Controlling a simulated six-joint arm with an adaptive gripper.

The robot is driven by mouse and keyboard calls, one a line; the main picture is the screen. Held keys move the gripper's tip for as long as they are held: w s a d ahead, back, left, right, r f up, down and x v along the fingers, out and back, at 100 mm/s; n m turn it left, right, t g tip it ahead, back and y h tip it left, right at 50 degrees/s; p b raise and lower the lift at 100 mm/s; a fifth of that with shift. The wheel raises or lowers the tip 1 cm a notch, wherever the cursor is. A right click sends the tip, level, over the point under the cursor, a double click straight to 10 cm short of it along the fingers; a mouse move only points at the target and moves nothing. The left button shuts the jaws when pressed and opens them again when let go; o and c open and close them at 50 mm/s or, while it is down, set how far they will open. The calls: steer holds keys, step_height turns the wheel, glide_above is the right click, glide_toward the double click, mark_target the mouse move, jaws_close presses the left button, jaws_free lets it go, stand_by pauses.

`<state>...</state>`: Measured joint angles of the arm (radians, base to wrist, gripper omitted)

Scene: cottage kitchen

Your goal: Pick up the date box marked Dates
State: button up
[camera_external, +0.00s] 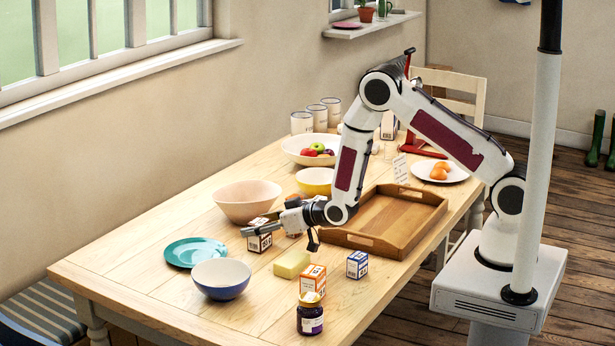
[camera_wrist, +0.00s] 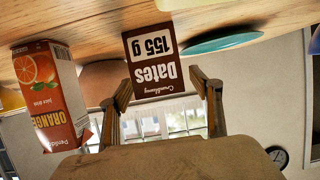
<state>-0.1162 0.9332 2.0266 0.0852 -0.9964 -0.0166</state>
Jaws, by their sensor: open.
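The date box (camera_external: 260,242), brown and white, stands on the table below and at my fingertips in the external view. In the wrist view, which is upside down, its face (camera_wrist: 152,60) reads "Dates" and "155 g". My gripper (camera_external: 262,222) points left, low over the table. In the wrist view my gripper (camera_wrist: 163,88) is open, one finger towards each side of the box. I cannot tell how far the box reaches between the fingers. The arm partly covers the box in the external view.
An orange juice carton (camera_wrist: 45,95) stands close beside one finger. A teal plate (camera_external: 190,252), a blue bowl (camera_external: 221,281) and a pinkish bowl (camera_external: 240,203) are near the box. Butter (camera_external: 291,264), small boxes and a jar stand in front. A wooden tray (camera_external: 432,207) lies right.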

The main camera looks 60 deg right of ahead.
steer(key=c, duration=1.3)
steer(key=shift+r, duration=0.15)
steer(key=shift+r, duration=4.85)
